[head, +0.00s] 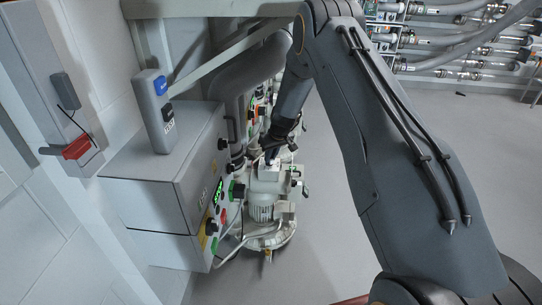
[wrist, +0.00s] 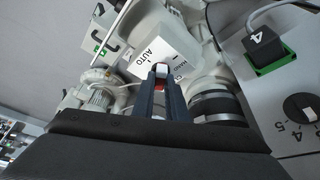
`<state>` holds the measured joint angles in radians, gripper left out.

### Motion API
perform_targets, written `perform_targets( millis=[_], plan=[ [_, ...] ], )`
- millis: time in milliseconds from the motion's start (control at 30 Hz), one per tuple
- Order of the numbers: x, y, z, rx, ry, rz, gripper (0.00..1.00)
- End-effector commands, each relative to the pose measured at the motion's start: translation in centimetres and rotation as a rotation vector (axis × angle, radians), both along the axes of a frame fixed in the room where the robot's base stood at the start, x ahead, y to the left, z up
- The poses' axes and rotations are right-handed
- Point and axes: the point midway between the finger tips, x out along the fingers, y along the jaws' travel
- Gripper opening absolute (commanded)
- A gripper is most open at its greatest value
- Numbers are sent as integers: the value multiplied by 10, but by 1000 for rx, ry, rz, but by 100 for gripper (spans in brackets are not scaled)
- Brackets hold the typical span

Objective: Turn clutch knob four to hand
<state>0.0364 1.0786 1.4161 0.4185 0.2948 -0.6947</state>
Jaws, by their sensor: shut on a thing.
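My gripper (wrist: 160,82) is shut on the clutch knob (wrist: 160,69), which shows as a small pale piece between the fingertips with a little red below it. The white plate (wrist: 155,50) beyond the fingers reads AUTO, with a second, smaller word near it that looks like HAND. A dark tag with a white 4 (wrist: 264,47) sits on a green base to the right. In the head view my gripper (head: 269,157) reaches down over the pale blower (head: 264,190); the knob is too small to make out there. The fingers hide much of the knob, so its pointer direction cannot be told.
A grey control cabinet (head: 150,190) with buttons and a green display stands left of the blower. A dial panel (wrist: 300,110) is at the right of the wrist view. A rack of pipes (head: 460,45) is at the back right. Grey floor (head: 320,250) is open right of the blower.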

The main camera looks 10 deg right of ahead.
Motion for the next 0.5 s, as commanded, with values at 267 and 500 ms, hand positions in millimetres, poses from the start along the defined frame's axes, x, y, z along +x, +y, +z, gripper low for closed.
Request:
perform_targets(
  millis=[267, 500],
  plan=[
    [0, 3, 1, -3, -1, -171, 0],
    [0, 5, -1, -2, -1, -318, 0]
  ],
)
